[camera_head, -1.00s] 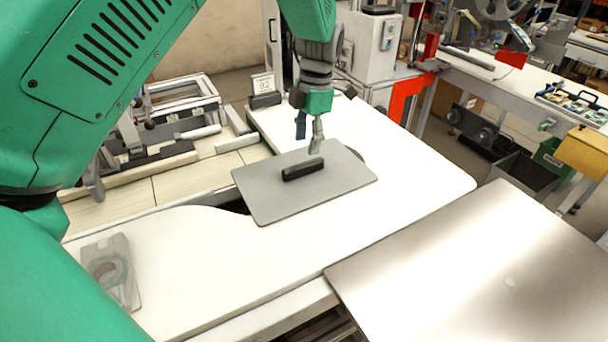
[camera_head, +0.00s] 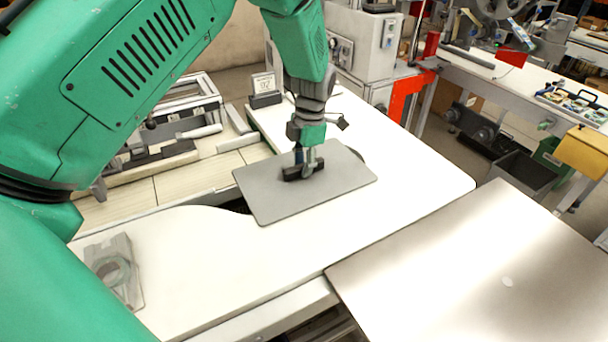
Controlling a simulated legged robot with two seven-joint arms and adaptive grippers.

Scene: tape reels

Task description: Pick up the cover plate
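The cover plate (camera_head: 268,195) is a flat grey plate with rounded corners, lying on the white worktop. A black bar handle (camera_head: 291,174) stands on it. My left gripper (camera_head: 304,165) comes down from above, its fingers at the handle. One finger shows in front of the handle's right part; the other is partly hidden behind it. I cannot tell whether the fingers grip the handle or only stand around it. My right gripper is not in view.
A clear case (camera_head: 115,272) lies on the white worktop (camera_head: 220,265) at the left. A dark opening shows beside the plate's left edge. A small numbered sign (camera_head: 264,88) stands behind. A bare metal table (camera_head: 480,265) is at the front right. The worktop right of the plate is free.

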